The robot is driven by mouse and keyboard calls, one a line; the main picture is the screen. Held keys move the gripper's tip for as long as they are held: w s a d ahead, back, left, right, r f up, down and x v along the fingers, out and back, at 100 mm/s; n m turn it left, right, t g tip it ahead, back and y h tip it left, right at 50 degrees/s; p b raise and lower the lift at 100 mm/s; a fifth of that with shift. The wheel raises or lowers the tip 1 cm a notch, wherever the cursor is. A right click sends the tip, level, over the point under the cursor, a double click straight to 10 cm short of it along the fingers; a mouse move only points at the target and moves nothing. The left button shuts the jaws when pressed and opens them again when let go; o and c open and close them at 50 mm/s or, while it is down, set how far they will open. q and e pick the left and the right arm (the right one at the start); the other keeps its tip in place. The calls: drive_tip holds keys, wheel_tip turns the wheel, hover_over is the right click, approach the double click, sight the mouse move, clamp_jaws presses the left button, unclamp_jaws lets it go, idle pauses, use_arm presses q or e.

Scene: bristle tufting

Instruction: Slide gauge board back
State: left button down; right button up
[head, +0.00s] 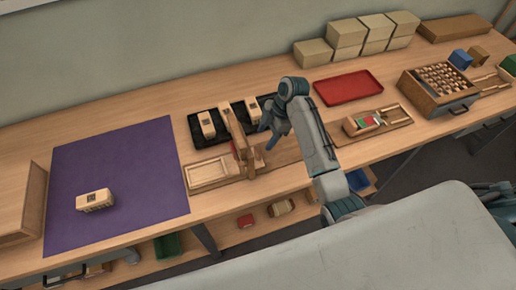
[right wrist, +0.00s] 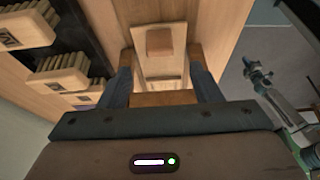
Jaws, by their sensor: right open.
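The wooden gauge fixture stands near the table's front edge, with a pale flat bed (head: 208,173) on the left and an upright wooden board (head: 236,133) across it. My right gripper (head: 270,135) is just right of the upright board, pointing down. In the right wrist view the two blue fingers (right wrist: 162,88) are spread, with a brown wooden edge (right wrist: 163,98) seen between them. I cannot tell whether they touch it. Beyond it lie a pale board and a small brown block (right wrist: 159,42). My left gripper is not in view.
Brush blocks stand on black trays (head: 196,142) behind the fixture; another brush block (head: 95,200) lies on the purple mat (head: 120,155). A red tray (head: 347,88), a wooden holder (head: 385,124) and a compartment box (head: 438,88) are to the right. Stacked boxes (head: 347,33) line the wall.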

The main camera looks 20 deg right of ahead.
sight(259, 149)
drive_tip(key=p+x, duration=0.2)
drive_tip(key=x, duration=0.6)
drive_tip(key=shift+f, duration=0.1)
